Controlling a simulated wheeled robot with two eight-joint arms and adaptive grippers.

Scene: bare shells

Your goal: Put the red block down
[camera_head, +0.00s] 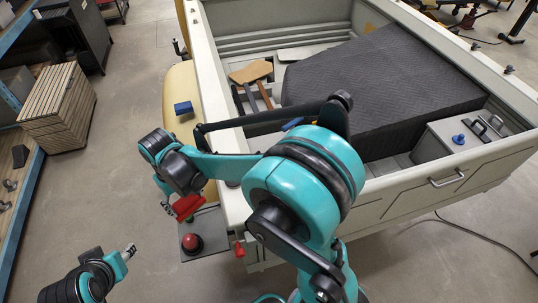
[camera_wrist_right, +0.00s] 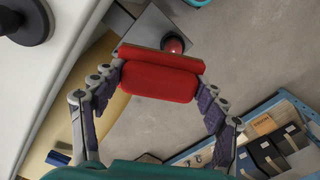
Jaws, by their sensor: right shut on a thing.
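The red block (camera_head: 187,206) is in my right gripper (camera_head: 176,208), beside the pale boat-like shell (camera_head: 232,205). In the right wrist view the red block (camera_wrist_right: 160,84) sits between the two fingers of the right gripper (camera_wrist_right: 158,72), which are shut on its ends. In the head view the block is near a grey plate (camera_head: 206,229) with a red dome (camera_head: 192,243) on it; whether they touch I cannot tell. The dome is partly hidden by the block in the wrist view. My left gripper (camera_head: 129,252) is low at the left, away from the block; its fingers are too small to judge.
A blue block (camera_head: 183,108) lies on the yellowish ledge (camera_head: 181,84) beside the shell. A dark quilted cover (camera_head: 385,85) fills much of the shell. A slatted wooden crate (camera_head: 57,107) and blue shelving (camera_head: 22,205) stand at the left. The floor between is clear.

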